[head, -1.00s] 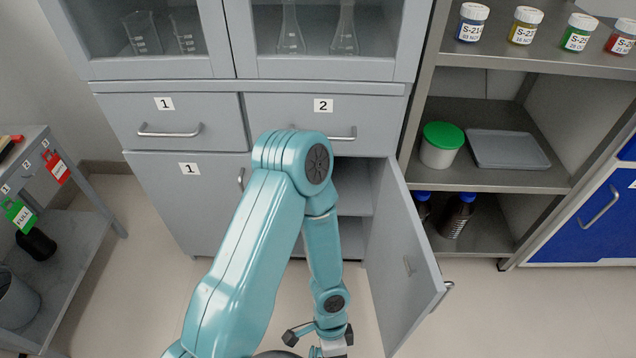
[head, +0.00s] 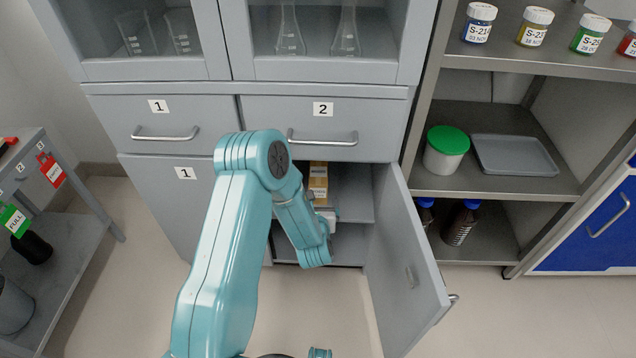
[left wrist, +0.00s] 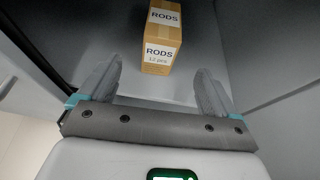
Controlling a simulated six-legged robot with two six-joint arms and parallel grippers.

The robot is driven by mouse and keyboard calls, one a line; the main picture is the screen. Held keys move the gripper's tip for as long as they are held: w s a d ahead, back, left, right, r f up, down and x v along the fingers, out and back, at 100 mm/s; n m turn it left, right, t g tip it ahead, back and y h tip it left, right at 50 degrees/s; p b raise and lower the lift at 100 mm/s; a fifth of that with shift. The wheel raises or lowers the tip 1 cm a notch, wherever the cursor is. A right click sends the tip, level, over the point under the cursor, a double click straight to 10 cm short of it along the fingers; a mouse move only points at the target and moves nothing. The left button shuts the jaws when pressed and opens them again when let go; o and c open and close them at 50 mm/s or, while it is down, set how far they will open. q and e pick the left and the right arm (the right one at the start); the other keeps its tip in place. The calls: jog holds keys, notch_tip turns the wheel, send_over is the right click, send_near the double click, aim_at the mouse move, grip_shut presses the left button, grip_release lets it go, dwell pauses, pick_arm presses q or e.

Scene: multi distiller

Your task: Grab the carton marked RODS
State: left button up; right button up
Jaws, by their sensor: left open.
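The carton marked RODS (left wrist: 162,38) is a small orange-brown box with white labels. In the left wrist view it stands on the grey cabinet shelf, ahead of my fingers and roughly between their lines. It also shows in the head view (head: 318,180), inside the open lower cabinet, partly hidden by my arm. My left gripper (left wrist: 155,85) is open and empty, its two grey fingers spread on either side of the gap before the carton. My right gripper is not in view.
The open cabinet door (head: 405,265) stands to the right of my left arm. Drawer 2 (head: 322,125) is shut just above the opening. A steel shelf unit at right holds a green-lidded tub (head: 446,152), a tray (head: 514,155) and bottles.

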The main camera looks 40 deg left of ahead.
aim_at(317, 189)
pick_arm(q)
jog(key=b+x, duration=0.2)
jog(key=x, duration=0.6)
jog(key=shift+w+a+f, duration=0.2)
jog(key=shift+f, duration=0.1)
jog(key=b+x, duration=0.2)
jog(key=x, duration=0.3)
jog(key=shift+w, duration=0.1)
jog(key=shift+r, duration=0.15)
jog(key=c, duration=1.2)
